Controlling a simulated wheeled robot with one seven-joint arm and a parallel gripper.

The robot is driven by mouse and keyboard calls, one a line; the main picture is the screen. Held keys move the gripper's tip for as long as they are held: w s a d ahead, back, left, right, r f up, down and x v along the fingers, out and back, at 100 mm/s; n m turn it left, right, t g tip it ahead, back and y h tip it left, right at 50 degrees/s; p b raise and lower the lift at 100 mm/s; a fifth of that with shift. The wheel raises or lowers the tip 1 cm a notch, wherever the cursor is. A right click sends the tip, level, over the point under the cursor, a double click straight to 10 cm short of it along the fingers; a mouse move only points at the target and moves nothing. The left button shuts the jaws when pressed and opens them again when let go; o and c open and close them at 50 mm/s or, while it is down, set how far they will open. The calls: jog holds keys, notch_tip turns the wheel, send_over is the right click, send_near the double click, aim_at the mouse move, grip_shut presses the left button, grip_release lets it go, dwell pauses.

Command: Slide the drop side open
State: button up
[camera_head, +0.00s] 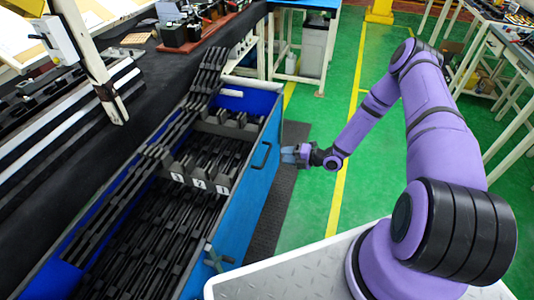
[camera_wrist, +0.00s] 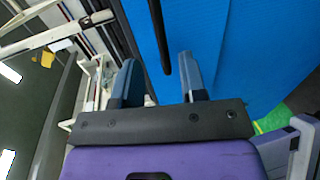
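The drop side (camera_head: 233,200) is the blue panel on the right of a crate of black clips; it stands upright. It fills much of the wrist view (camera_wrist: 260,50). A black bar handle (camera_head: 262,155) is on its outer face, and the handle also shows in the wrist view (camera_wrist: 160,35). My gripper (camera_head: 285,154) is just right of the handle, with a small gap in the head view. In the wrist view my gripper (camera_wrist: 158,60) has its two fingers apart, with the handle seen between them. I cannot tell whether the handle is within their reach.
A dark T-shaped fitting (camera_head: 216,259) sits near the panel's front end. White compartment tags (camera_head: 198,183) stand on a divider inside the crate. A dark mat (camera_head: 275,200) lies along the panel. The green floor (camera_head: 310,195) to the right is open.

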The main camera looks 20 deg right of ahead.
aim_at(267, 153)
jog(key=x, duration=0.8)
jog(key=shift+w+a, duration=0.1)
jog(key=shift+a, duration=0.1)
grip_shut()
